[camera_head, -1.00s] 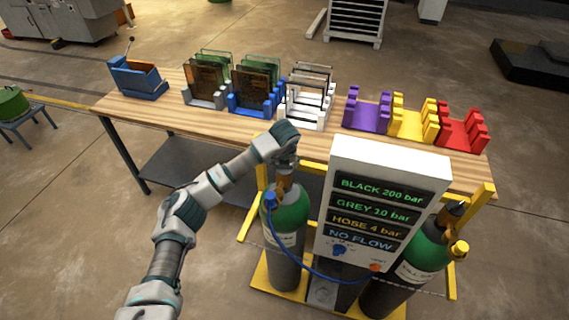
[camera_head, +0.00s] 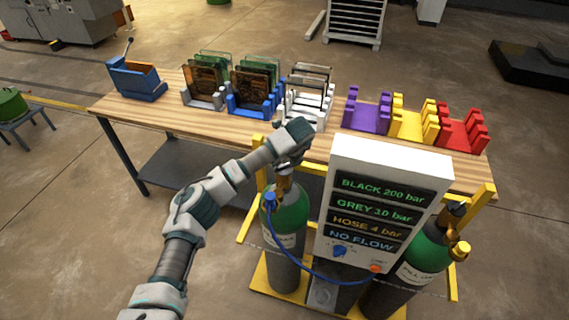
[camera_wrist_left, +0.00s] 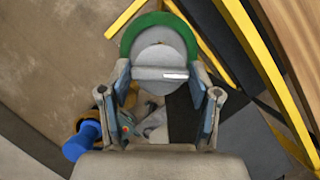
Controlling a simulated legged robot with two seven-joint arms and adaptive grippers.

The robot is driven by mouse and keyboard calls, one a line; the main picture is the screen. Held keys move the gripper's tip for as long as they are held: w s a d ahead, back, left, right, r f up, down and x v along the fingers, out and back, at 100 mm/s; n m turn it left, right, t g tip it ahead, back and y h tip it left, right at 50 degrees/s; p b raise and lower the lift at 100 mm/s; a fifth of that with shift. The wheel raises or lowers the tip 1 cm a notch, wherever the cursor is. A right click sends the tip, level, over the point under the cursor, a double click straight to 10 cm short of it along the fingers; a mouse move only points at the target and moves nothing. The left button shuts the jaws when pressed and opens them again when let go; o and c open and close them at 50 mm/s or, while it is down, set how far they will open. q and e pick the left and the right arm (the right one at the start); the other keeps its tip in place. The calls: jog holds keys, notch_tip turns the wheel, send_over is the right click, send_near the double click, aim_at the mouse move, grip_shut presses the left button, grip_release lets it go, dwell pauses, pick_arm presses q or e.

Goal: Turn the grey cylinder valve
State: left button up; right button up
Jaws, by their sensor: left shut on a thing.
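The grey cylinder (camera_head: 285,265) with a green shoulder stands upright left of the display panel, and its valve is at the top. My left gripper (camera_head: 288,163) comes down on the valve from above. In the left wrist view my left gripper (camera_wrist_left: 160,80) has its fingers on both sides of the grey round valve (camera_wrist_left: 160,58), shut on it. The cylinder's green shoulder (camera_wrist_left: 128,40) rings the valve there. The arm and gripper hide part of the valve in the head view. My right gripper is not in view.
The display panel (camera_head: 385,170) reads BLACK 200 bar, GREY 10 bar, HOSE 4 bar, NO FLOW. A second cylinder (camera_head: 425,255) stands to its right. A blue hose (camera_head: 290,255) runs in front. The wooden table (camera_head: 165,112) with coloured racks lies behind, close to the gripper.

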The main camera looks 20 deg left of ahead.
pick_arm(q)
jog(key=shift+s+d+f, duration=0.1)
jog(key=shift+f, duration=0.1)
jog(key=o, duration=1.1)
jog(key=shift+o, duration=0.2)
jog(key=shift+r, duration=0.15)
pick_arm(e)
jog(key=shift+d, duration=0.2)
pick_arm(q)
jog(key=shift+r, duration=0.1)
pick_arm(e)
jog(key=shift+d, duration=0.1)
pick_arm(q)
jog(key=v, duration=1.1)
jog(key=shift+d+r, duration=0.3)
jog(key=shift+s+f, duration=0.1)
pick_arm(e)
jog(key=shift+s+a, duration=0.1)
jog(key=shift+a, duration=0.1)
